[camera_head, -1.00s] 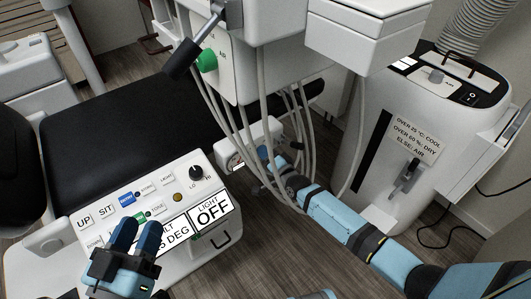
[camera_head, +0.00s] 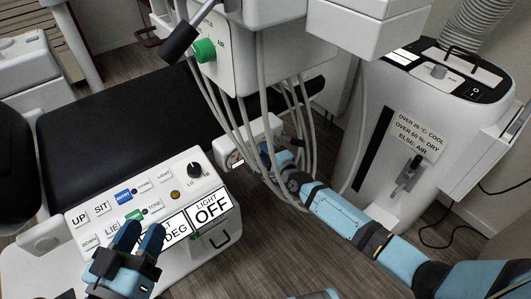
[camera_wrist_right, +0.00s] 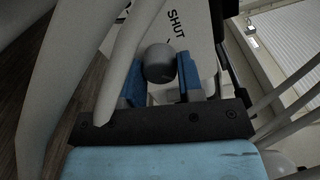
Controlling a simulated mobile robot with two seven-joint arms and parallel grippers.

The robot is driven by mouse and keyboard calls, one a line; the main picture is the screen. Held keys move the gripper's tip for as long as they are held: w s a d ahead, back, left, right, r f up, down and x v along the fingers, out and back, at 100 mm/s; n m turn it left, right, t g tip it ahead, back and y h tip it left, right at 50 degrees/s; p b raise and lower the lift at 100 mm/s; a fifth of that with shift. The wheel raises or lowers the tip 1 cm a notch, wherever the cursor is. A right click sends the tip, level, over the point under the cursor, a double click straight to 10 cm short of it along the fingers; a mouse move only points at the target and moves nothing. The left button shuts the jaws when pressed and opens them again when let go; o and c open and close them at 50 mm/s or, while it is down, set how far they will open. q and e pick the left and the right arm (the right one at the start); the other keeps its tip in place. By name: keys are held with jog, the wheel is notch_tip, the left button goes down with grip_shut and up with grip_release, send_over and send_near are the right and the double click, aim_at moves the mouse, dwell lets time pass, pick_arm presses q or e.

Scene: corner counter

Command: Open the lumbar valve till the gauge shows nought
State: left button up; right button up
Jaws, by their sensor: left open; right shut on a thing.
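The lumbar valve's pale box (camera_head: 258,130) sits at the side of the black chair, behind hanging hoses. A small gauge (camera_head: 237,159) shows at its left end; its reading is too small to tell. In the right wrist view a dark round knob (camera_wrist_right: 159,63) stands between the blue fingers of my right gripper (camera_wrist_right: 160,85), which is shut on it. The word SHUT is printed on the white face beyond it. In the head view my right gripper (camera_head: 268,153) is partly hidden by hoses. My left gripper (camera_head: 138,236) is open and empty over the control panel's lower edge.
The control panel (camera_head: 222,226) has buttons, a black dial and a LIGHT OFF display. Grey hoses (camera_head: 308,130) hang around my right forearm. A white unit (camera_head: 405,110) with a lever stands at right. A green knob (camera_head: 204,50) is on the upper box.

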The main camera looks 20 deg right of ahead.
pick_arm(q)
jog(key=shift+f, duration=0.15)
pick_arm(e)
jog(key=o, duration=0.9)
pick_arm(q)
jog(key=shift+n+t, duration=0.3)
jog(key=shift+t, duration=0.6)
jog(key=r+p, duration=0.1)
jog(key=r, duration=0.1)
jog(key=r+p, duration=0.2)
jog(key=r, duration=0.1)
jog(key=shift+s+a+r+p, duration=0.15)
jog(key=shift+s+a+p, duration=0.05)
jog(key=shift+p, duration=0.1)
pick_arm(e)
jog(key=v, duration=1.3)
jog(key=shift+s+d, duration=0.15)
jog(key=shift+s, duration=0.25)
